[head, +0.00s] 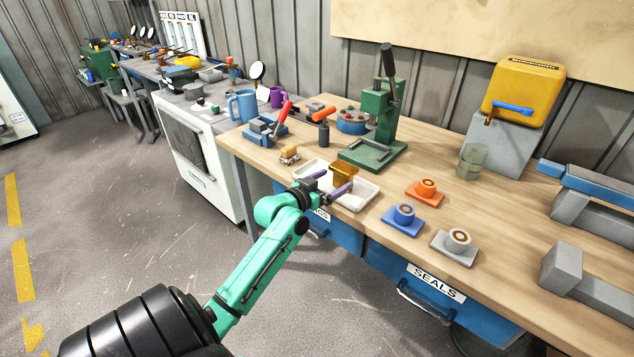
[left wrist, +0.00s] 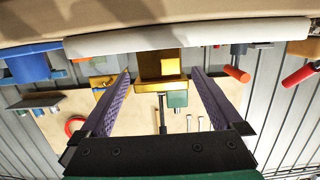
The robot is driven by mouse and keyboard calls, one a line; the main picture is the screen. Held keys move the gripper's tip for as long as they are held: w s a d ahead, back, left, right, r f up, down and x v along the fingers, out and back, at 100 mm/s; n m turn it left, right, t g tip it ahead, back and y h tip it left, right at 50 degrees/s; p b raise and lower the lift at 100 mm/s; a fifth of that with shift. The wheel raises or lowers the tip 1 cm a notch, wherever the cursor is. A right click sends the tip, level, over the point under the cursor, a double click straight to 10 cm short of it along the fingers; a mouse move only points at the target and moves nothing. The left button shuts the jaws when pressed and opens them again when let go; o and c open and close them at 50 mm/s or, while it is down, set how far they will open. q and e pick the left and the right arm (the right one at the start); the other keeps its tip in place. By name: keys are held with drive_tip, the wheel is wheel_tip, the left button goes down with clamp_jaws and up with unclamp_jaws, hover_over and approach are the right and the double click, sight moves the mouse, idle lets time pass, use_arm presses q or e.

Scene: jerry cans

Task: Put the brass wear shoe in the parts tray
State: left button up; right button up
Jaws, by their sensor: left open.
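The brass wear shoe (head: 344,172) is a small golden block with a wider top, upright at the white parts tray (head: 366,196), within its outline. I cannot tell whether it touches the tray floor. My left gripper (head: 328,184) is open at the tray's near side, its purple fingers pointing toward the shoe. In the left wrist view, the shoe (left wrist: 160,66) shows between the two fingertips (left wrist: 160,75), with a gap on each side. The tray (left wrist: 200,37) shows there as a pale band, upside down. My right gripper is not in view.
A green press (head: 372,150) stands behind the tray. Orange (head: 427,189), blue (head: 404,214) and grey (head: 457,241) flanged parts sit to its right. A small tan part (head: 289,154) and an orange-handled tool (head: 323,122) are at its left and back.

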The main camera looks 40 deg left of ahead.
use_arm(q)
drive_tip(key=s+r+b, duration=0.1)
drive_tip(key=s+r, duration=0.1)
drive_tip(key=s, duration=0.7)
drive_tip(key=s+f+n+g, duration=0.1)
drive_tip(key=s+f+g, duration=0.15)
drive_tip(key=f, duration=0.95)
drive_tip(key=s+d+f+g+y, duration=0.1)
drive_tip(key=s+f+g, duration=0.15)
drive_tip(key=f, duration=0.85)
drive_tip(key=s+f+n+g, duration=0.15)
drive_tip(key=s+f, duration=0.25)
drive_tip(key=f, duration=0.8)
drive_tip(key=s+d+f+m+g, duration=0.1)
drive_tip(key=s+d+f+g, duration=0.2)
drive_tip(key=s+f, duration=0.3)
drive_tip(key=s+d+f+m+g, duration=0.2)
drive_tip(key=s+d+f, duration=0.4)
drive_tip(key=s, duration=0.5)
drive_tip(key=s+d+f+m+g+h, duration=0.1)
drive_tip(key=s+d+f+m+g, duration=0.1)
drive_tip(key=s+d+f, duration=0.3)
drive_tip(key=s+f+g, duration=0.1)
drive_tip(key=s+f, duration=0.1)
drive_tip(key=s, duration=0.2)
drive_tip(key=shift+f+g+p, duration=0.3)
drive_tip(key=shift+g, duration=0.05)
drive_tip(key=shift+s, duration=0.1)
